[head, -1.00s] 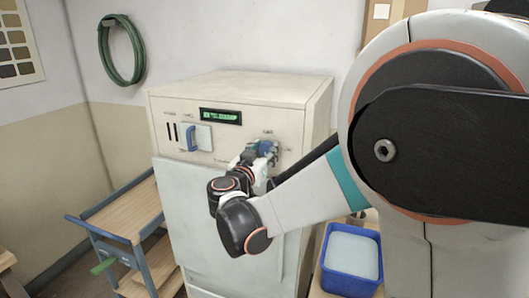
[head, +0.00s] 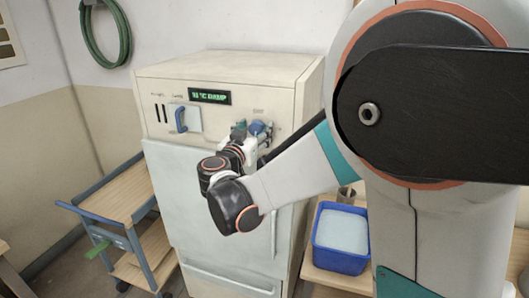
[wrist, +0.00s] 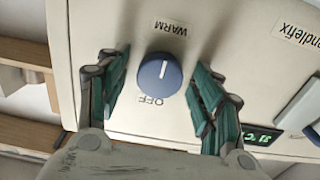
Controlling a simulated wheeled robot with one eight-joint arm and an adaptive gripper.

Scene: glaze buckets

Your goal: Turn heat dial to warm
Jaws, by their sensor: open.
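The heat dial (wrist: 159,75) is a round blue knob on the cream cabinet's front panel. In the wrist view, the WARM label (wrist: 172,29) is above it and the OFF label (wrist: 151,100) below, both upside down. The dial's white pointer line lies on its upper half, towards WARM. My gripper (wrist: 163,88) is open, with one teal-padded finger on each side of the dial and visible gaps between. In the head view my gripper (head: 250,133) is at the panel's upper right and largely hides the dial.
The cream cabinet (head: 195,185) has a green-lit display (head: 209,96) and a blue handle (head: 181,119) left of the dial. A blue-framed wooden cart (head: 120,195) stands left. A blue tub (head: 341,238) sits on a low wooden surface at right.

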